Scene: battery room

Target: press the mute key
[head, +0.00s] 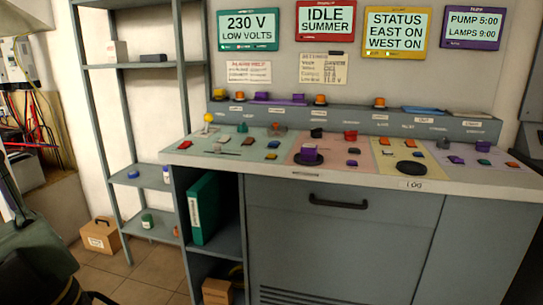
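A grey control console (333,240) stands across the middle and right. Its sloped top has a green panel (228,160), a pink panel (333,140), a yellow panel (385,150) and a lilac panel (500,166). Small coloured keys and knobs sit on them, such as a red key (350,135), a large purple knob (309,154) and a black round one (411,168). The key labels are too small to read, so I cannot tell which is the mute key. My gripper is not in view.
Four wall screens hang above, one reading IDLE SUMMER (325,20). A raised ledge (350,122) behind the panels carries orange and purple parts. A metal shelf rack (118,130) stands left, with a cardboard box (101,236) beside it. Tiled floor shows at lower left.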

